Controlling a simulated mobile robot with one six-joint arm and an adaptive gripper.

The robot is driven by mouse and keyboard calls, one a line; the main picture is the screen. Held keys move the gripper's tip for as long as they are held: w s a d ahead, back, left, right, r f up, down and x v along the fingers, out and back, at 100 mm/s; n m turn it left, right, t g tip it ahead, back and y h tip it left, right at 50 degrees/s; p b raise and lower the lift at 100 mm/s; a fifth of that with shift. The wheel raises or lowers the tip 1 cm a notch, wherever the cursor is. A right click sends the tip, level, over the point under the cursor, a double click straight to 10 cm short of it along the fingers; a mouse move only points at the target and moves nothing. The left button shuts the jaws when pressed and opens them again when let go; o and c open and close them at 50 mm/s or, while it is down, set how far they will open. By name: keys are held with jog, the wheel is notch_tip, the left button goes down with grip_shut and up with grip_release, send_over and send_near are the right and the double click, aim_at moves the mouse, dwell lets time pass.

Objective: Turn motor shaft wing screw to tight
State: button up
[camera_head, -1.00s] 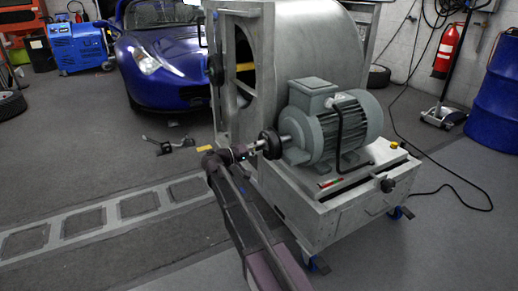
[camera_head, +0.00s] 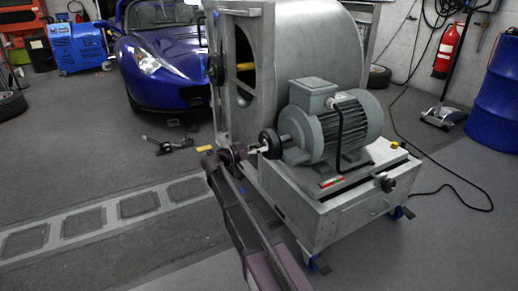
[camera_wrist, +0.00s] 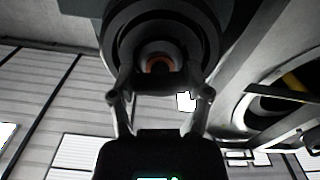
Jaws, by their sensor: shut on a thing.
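The grey motor (camera_head: 335,125) sits on top of the metal test rig. Its shaft points left and carries a black round hub (camera_head: 270,143). My gripper (camera_head: 257,149) is at the hub's left face, in line with the shaft. In the wrist view my gripper (camera_wrist: 163,80) has its two fingers closed in from both sides at the shaft end, shut on the motor shaft wing screw. The black hub (camera_wrist: 120,45) lies behind the fingers, and an orange-brown ring (camera_wrist: 158,62) shows at its centre. The screw's wings are too dark to make out, so their angle cannot be told.
The rig's silver housing (camera_head: 310,50) rises behind the motor, and its base (camera_head: 340,215) stands on blue castors. A blue car (camera_head: 160,60) is behind at the left. A black cable (camera_head: 450,180) lies on the floor at the right. Floor to the left is mostly open.

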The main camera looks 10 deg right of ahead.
jog(key=shift+w+m, duration=0.1)
jog(key=shift+m, duration=1.3)
jog(key=o, duration=1.2)
jog(key=shift+c, duration=0.2)
jog(key=shift+a, duration=0.1)
jog(key=v, duration=1.1)
jog(key=shift+a, duration=0.35)
jog(key=shift+s, duration=0.25)
